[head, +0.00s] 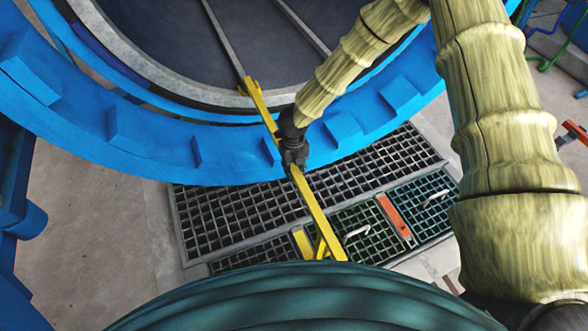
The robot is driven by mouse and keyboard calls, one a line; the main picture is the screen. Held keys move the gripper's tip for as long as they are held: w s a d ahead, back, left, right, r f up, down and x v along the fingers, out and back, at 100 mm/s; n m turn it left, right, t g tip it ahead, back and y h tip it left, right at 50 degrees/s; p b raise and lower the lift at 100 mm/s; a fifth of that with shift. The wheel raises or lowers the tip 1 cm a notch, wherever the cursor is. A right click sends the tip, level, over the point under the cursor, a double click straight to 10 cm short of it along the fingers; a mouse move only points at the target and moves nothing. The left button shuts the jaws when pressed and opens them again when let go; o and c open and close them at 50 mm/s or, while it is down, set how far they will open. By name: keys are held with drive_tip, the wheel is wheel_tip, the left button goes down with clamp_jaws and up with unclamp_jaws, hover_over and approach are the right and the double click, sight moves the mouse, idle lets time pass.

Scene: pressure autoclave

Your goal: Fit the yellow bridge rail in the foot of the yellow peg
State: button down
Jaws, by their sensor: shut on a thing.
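The yellow bridge rail (314,208) is a long, narrow bar that runs from the autoclave mouth down toward the bottom of the head view. My gripper (293,160) is shut on it near its middle, from above. The rail's far end (253,90), with a short crosspiece, lies over the vessel's rim, near the end of the left grey inner rail (224,38). I cannot tell whether it touches there.
The blue autoclave ring (160,140) with its lugs fills the upper left. Below it lies a floor grating (235,215) with an orange bar (395,217), a yellow bar (302,243) and pale handles (357,233). Bare concrete floor (85,220) is free at left.

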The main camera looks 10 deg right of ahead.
drive_tip(key=shift+r+p, duration=0.9)
drive_tip(key=shift+r, duration=0.35)
drive_tip(key=shift+w+f+p, duration=0.1)
drive_tip(key=shift+f+p, duration=0.15)
drive_tip(key=shift+p, duration=0.25)
drive_tip(key=shift+p, duration=1.2)
idle(2.3)
drive_tip(key=shift+f+b, duration=0.4)
drive_tip(key=shift+f, duration=0.8)
idle(1.2)
drive_tip(key=shift+r, duration=0.1)
